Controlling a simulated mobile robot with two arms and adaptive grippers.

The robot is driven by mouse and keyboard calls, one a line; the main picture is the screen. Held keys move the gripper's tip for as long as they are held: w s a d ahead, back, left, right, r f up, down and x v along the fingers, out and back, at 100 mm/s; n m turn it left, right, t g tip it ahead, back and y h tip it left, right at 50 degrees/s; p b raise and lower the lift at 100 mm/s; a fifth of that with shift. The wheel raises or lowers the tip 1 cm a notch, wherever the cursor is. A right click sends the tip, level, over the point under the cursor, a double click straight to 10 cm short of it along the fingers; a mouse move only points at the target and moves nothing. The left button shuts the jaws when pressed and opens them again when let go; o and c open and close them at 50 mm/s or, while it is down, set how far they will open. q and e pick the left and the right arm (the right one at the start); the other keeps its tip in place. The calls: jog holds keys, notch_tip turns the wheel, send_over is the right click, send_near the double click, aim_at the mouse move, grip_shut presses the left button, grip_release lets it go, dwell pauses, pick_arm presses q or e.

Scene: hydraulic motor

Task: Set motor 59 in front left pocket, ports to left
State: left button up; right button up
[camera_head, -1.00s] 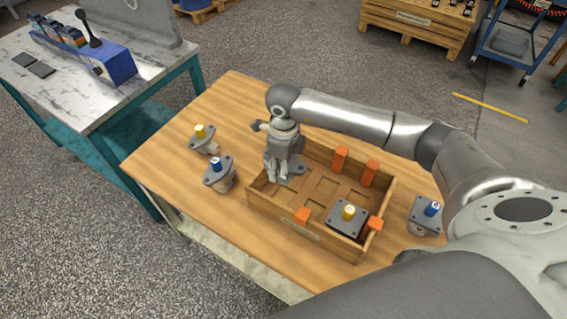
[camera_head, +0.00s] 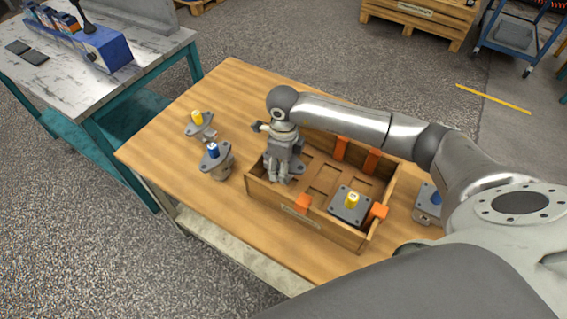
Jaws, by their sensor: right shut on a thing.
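My right gripper (camera_head: 283,174) points down over the left end of the wooden crate (camera_head: 346,234) and is shut on a grey motor, mostly hidden by the fingers. Grey flange edges of it show beside the fingertips, low inside the crate; I cannot tell whether it touches the crate floor or which way its ports face. A motor with a yellow shaft (camera_head: 351,201) sits in the crate's front right pocket. The middle pockets look empty. No motor number is legible. My left gripper is not in view.
On the wooden table (camera_head: 238,95), a yellow-shaft motor (camera_head: 197,119) and a blue-shaft motor (camera_head: 213,153) stand left of the crate. Another blue-shaft motor (camera_head: 428,206) stands at its right, partly behind my arm. Several orange blocks (camera_head: 304,203) line the crate walls.

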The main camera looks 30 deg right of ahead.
jog(key=shift+f+b, duration=1.55)
jog(key=shift+f, duration=0.35)
jog(key=shift+f+b, duration=0.5)
jog(key=shift+f, duration=0.1)
jog(key=o, duration=1.6)
jog(key=shift+o, duration=0.7)
notch_tip(320, 180, up, 11)
jog(key=shift+r, duration=0.5)
